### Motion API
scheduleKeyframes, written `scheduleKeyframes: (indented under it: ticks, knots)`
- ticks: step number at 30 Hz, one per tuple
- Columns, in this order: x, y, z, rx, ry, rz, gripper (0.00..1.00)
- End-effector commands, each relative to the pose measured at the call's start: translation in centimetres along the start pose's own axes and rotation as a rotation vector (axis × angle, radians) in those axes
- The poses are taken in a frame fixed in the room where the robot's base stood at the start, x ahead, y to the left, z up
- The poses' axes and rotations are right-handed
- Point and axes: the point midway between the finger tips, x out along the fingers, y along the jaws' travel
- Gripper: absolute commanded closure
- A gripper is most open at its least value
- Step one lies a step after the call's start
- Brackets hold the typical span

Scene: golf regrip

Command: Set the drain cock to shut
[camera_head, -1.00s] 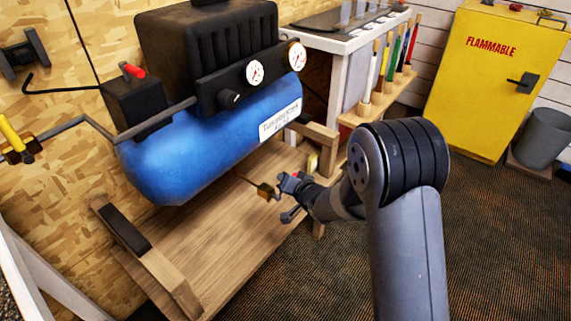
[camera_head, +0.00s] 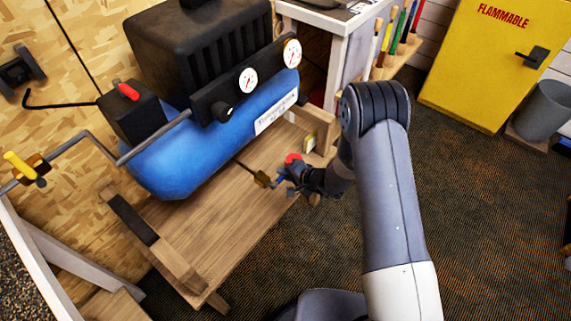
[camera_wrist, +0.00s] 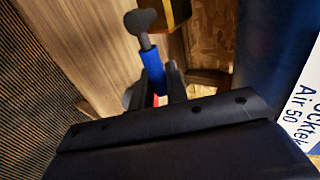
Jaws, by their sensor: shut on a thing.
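The drain cock is a brass fitting (camera_head: 262,179) on a thin pipe below the blue tank (camera_head: 215,135). Its brass body also shows at the top of the wrist view (camera_wrist: 177,12). A blue-sleeved lever (camera_wrist: 152,70) with a dark grey metal end stands beside the brass. My gripper (camera_head: 286,177) is just right of the brass body. In the wrist view my gripper (camera_wrist: 159,86) has its two dark fingers shut around the blue lever. A bit of red shows between the fingers. The lever's exact joint with the cock is unclear.
The compressor sits over a wooden stand (camera_head: 215,225) with a raised block (camera_head: 135,222) at left. A yellow-handled valve (camera_head: 22,165) is on the pipe at far left. A yellow flammables cabinet (camera_head: 490,65) stands at right.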

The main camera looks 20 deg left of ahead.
Motion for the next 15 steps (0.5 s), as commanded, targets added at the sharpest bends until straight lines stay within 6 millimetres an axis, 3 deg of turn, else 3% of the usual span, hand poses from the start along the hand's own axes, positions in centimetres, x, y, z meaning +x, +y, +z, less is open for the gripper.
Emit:
scheduleKeyframes:
  ticks: [15]
  knots:
    - [0.28,0.37,0.01,0.052,-0.034,0.0,1.0]
